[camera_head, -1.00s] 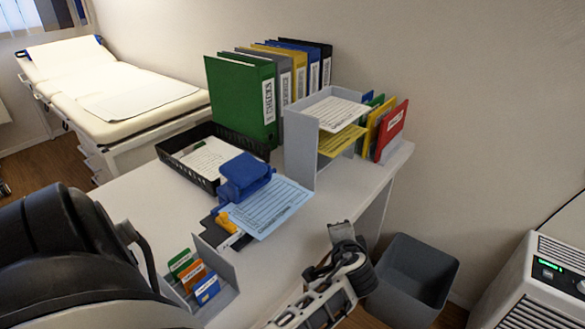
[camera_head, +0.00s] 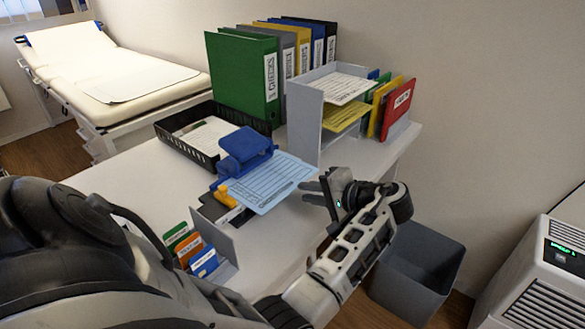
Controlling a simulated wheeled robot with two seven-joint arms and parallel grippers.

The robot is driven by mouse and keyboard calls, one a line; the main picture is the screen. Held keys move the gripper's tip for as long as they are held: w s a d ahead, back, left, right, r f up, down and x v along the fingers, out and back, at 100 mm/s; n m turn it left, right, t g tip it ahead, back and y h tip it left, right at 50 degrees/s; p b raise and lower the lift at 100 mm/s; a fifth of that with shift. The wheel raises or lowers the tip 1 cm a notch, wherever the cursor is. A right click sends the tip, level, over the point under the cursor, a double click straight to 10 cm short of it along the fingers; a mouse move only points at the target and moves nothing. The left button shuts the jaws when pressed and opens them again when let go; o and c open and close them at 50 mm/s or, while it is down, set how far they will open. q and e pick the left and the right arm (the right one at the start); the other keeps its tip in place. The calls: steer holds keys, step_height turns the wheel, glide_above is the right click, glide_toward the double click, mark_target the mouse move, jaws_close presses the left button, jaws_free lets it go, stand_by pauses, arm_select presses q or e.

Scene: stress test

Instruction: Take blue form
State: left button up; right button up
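The blue form (camera_head: 268,182) is a light blue printed sheet. It lies on the white desk, with its upper left part under or against a blue hole-punch-like device (camera_head: 244,152). My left gripper (camera_head: 326,192) is near the form's right corner, at the desk's front edge. Its fingers look parted, with nothing visible held between them. I cannot tell whether they touch the sheet. My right gripper is not in view.
A black tray (camera_head: 172,140) with papers, binders (camera_head: 238,85) and a grey sorter (camera_head: 303,125) stand behind the form. A card holder (camera_head: 222,240) stands in front. A grey bin (camera_head: 415,270) is on the floor at right.

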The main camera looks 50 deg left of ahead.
mark_target(293, 190)
arm_select(q)
steer(key=shift+x, duration=2.25)
jaws_close()
steer(key=shift+r+p, duration=0.1)
steer(key=shift+p, duration=0.25)
steer(key=shift+d, duration=0.2)
steer(key=shift+w+d+r+p, duration=0.1)
steer(key=shift+w+d+p, duration=0.1)
steer(key=shift+d, duration=1.2)
steer(key=shift+w+d+p, duration=0.15)
steer(key=shift+d, duration=1.25)
steer(key=f+v, duration=0.2)
steer(key=v, duration=0.8)
steer(key=shift+d, duration=0.45)
